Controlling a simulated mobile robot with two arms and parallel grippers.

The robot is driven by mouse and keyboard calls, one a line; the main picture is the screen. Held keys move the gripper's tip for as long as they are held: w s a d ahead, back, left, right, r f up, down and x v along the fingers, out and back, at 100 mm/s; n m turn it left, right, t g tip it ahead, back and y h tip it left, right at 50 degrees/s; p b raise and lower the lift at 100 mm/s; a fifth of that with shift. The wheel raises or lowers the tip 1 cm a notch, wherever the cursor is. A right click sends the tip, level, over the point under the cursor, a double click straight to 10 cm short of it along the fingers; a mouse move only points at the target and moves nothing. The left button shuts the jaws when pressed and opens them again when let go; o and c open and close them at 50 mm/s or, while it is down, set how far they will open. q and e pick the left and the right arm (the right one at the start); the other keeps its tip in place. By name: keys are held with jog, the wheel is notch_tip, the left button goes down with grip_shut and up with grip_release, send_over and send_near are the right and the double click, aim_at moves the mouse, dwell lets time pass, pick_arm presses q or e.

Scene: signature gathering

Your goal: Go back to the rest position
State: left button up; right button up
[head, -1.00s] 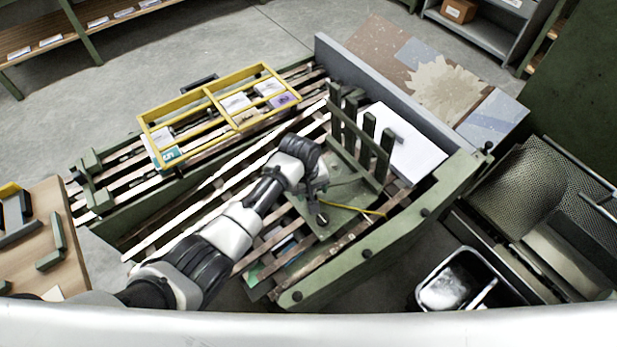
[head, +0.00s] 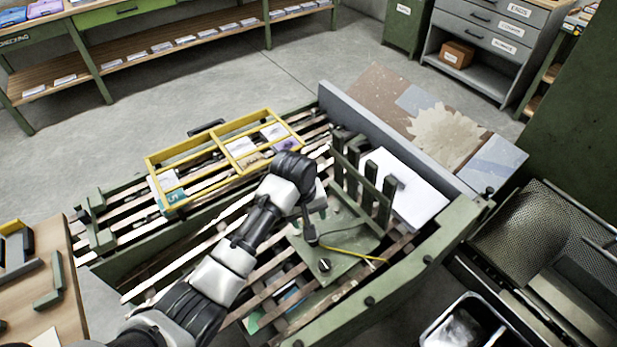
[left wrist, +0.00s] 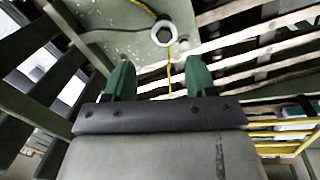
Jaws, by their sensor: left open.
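My left arm comes in from the lower left in the head view. My left gripper (head: 311,232) is over the slatted green bench, above a green plate (head: 345,250) with upright dark green posts. In the left wrist view its two green fingers (left wrist: 158,82) stand apart with nothing between them. A metal ring-shaped nut (left wrist: 163,33) and a yellow cord lie on the plate beyond the fingertips. The yellow cord (head: 352,254) also shows in the head view. My right gripper is in neither view.
A yellow divided frame (head: 224,151) with papers sits on the back left of the bench. A white sheet (head: 415,195) lies right of the posts. A grey board (head: 390,138) edges the bench.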

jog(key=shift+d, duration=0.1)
pick_arm(q)
jog(key=shift+s+a+f, duration=0.1)
jog(key=shift+s+f, duration=0.1)
jog(key=shift+s, duration=0.05)
jog(key=s+a+r+m+t+y, duration=0.1)
jog(key=s+a+m+t, duration=0.15)
jog(key=s+a, duration=0.9)
jog(key=s+a+r+m+t+y, duration=0.1)
jog(key=s+a+m, duration=0.2)
jog(key=s+a, duration=0.85)
jog(key=s+d+f+g, duration=0.1)
jog(key=s+d+f, duration=0.1)
jog(key=f, duration=1.1)
jog(key=s+d+f+g, duration=0.1)
jog(key=s+d+f, duration=0.15)
jog(key=f, duration=1.05)
jog(key=s+a+f, duration=0.2)
jog(key=s+f, duration=0.6)
jog(key=s+a+f+g, duration=0.1)
jog(key=s+f, duration=0.7)
jog(key=shift+a, duration=0.4)
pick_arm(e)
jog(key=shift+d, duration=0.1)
